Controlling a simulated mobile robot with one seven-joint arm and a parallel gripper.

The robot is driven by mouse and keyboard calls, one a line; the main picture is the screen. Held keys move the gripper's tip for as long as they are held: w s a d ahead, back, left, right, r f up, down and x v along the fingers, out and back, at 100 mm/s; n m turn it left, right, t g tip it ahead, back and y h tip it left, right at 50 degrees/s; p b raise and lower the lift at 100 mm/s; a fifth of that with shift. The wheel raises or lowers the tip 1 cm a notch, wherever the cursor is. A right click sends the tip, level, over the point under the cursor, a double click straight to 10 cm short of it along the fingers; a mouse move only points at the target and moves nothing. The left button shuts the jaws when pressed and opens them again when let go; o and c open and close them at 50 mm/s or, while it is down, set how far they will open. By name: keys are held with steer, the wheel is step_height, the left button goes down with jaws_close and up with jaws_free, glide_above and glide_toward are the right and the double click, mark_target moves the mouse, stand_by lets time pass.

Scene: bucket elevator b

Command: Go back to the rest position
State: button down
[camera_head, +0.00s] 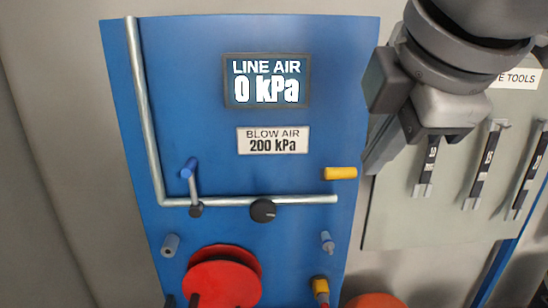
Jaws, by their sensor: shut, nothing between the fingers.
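My gripper (382,148) is at the upper right, in front of the right edge of the blue panel (200,110). Its fingers point down, are shut and hold nothing. It appears apart from the panel's fittings, with the yellow fitting (340,173) just to its left and below. Part of the tool board behind is hidden by my arm.
The panel carries a LINE AIR display (267,80) reading 0 kPa, a BLOW AIR 200 kPa label (273,140), a metal pipe (148,110), a blue-handled lever (190,170), a black knob (263,211) and a red reel (222,280). Several tools hang on the grey board (400,225).

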steer(key=shift+s+r, duration=0.15)
steer(key=shift+r, duration=0.1)
step_height(320, 180, down, 20)
steer(key=d+m+g+p, duration=0.1)
steer(key=d+m+p, duration=0.1)
steer(key=m, duration=1.6)
steer(key=shift+g+p, duration=0.4)
steer(key=shift+p, duration=0.35)
